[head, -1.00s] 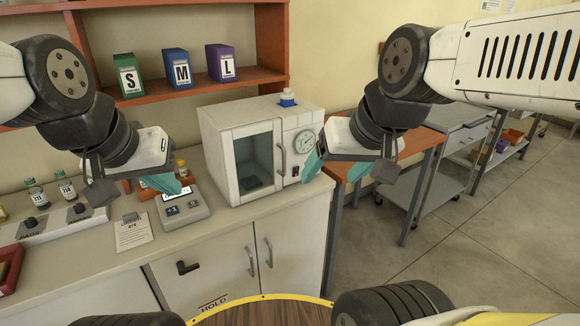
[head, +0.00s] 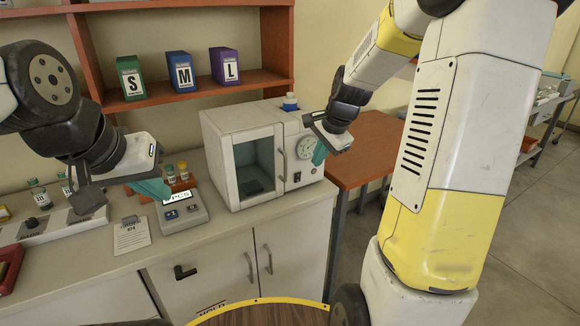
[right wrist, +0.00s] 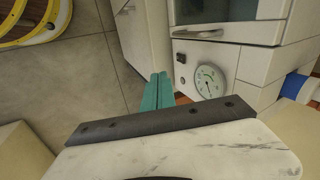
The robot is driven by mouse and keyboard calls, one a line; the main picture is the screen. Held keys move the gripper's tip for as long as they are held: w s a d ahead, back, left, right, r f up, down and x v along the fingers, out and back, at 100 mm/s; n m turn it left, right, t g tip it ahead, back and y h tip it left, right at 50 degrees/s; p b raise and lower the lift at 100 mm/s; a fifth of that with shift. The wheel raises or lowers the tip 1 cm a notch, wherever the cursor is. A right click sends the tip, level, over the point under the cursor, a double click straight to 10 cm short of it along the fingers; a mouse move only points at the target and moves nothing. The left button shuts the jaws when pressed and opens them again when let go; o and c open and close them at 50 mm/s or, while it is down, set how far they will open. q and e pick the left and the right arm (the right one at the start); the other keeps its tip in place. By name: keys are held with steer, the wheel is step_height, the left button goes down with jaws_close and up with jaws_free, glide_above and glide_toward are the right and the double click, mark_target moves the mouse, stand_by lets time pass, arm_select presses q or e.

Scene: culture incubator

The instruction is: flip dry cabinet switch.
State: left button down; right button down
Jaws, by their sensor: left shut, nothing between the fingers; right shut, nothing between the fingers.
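The white dry cabinet (head: 228,128) stands on the counter with its glass door closed. Its right front panel carries a round dial (head: 306,147) and, below it, a small dark switch (head: 297,177). In the right wrist view the dial (right wrist: 208,81) and dark switch (right wrist: 181,57) show beyond the fingers. My right gripper (head: 319,153), teal fingers together and empty, is in front of the panel's right edge, above the switch; it also shows in the right wrist view (right wrist: 158,92). I cannot tell the switch's position. My left gripper (head: 150,188) is shut and empty beside the small grey device.
The grey device (head: 183,214) with a lit display and small vials stand left of the cabinet. A blue-capped bottle (head: 290,101) is on top of the cabinet. A clipboard (head: 131,237) lies on the counter. An orange-brown table (head: 368,150) is at the right.

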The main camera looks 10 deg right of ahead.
mark_target(298, 178)
steer(key=shift+w+d+f+m, duration=0.2)
steer(key=shift+w+f+m, duration=0.15)
steer(key=shift+w+f, duration=0.25)
steer(key=shift+w+d+f+m, duration=0.15)
steer(key=shift+w+f+m, duration=0.2)
steer(key=shift+w+f, duration=0.2)
steer(key=x, duration=0.3)
steer(key=w+x, duration=0.1)
steer(key=x, duration=0.3)
steer(key=w+r+x, duration=0.1)
steer(key=x, duration=0.2)
steer(key=shift+w+a+f, duration=0.1)
steer(key=shift+a+f, duration=0.3)
steer(key=shift+w+a+r, duration=0.15)
steer(key=shift+w+a, duration=0.1)
steer(key=shift+w, duration=0.45)
